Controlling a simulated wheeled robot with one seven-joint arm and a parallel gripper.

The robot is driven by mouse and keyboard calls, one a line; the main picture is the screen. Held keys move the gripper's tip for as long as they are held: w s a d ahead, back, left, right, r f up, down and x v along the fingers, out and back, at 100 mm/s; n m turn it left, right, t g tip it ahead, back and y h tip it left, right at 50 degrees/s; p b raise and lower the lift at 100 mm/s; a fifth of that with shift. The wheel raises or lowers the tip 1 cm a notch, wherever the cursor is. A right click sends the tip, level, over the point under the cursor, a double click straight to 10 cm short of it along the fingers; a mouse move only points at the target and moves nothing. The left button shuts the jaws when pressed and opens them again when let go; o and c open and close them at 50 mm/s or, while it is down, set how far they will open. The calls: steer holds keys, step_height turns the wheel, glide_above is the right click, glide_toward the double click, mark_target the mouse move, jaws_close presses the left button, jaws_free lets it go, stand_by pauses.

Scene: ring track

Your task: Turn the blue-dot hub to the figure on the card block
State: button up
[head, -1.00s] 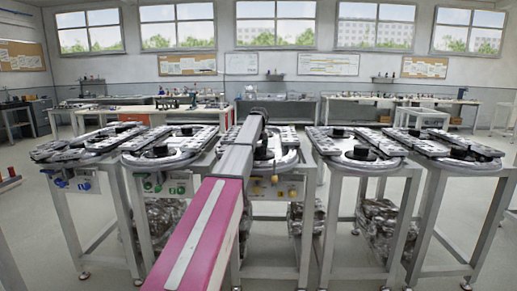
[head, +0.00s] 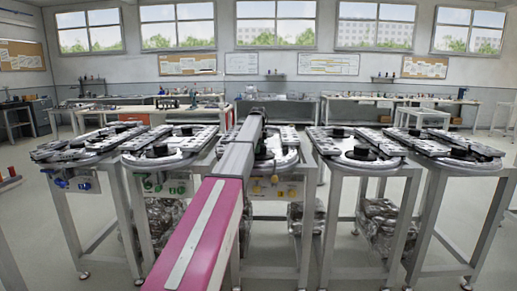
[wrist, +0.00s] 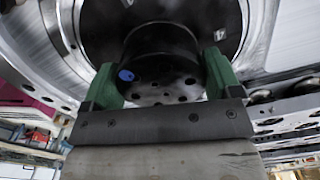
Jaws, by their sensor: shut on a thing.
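The black round hub (wrist: 165,48) fills the upper middle of the wrist view. A blue dot (wrist: 126,75) shows on its face at the lower left, among several small holes. My gripper (wrist: 161,76) has its two green fingers on either side of the hub, shut on it. In the head view my arm reaches to the middle ring track (head: 287,158) and hides part of it, and the fingers cannot be made out there. I cannot pick out the card block or read a figure on it.
Ring tracks on metal stands stand in a row: two to the left (head: 88,147) (head: 137,160) and two to the right (head: 385,162) (head: 487,165). Yellow knobs (head: 291,194) sit on the middle stand's front. Workbenches (head: 350,106) line the back wall. Some floor is clear.

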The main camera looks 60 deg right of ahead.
steer(key=n, duration=0.6)
steer(key=shift+a, duration=0.1)
steer(key=n, duration=0.5)
steer(key=shift+s+n, duration=0.15)
steer(key=shift+n, duration=0.25)
steer(key=n, duration=0.5)
steer(key=shift+s+n, duration=0.1)
steer(key=shift+n, duration=0.2)
steer(key=n, duration=0.6)
steer(key=shift+s+r, duration=0.1)
steer(key=n, duration=0.5)
steer(key=shift+n, duration=0.3)
steer(key=n, duration=0.6)
steer(key=shift+d+n, duration=0.3)
steer(key=n, duration=0.6)
steer(key=shift+d, duration=0.1)
steer(key=n, duration=0.5)
steer(key=shift+n, duration=0.4)
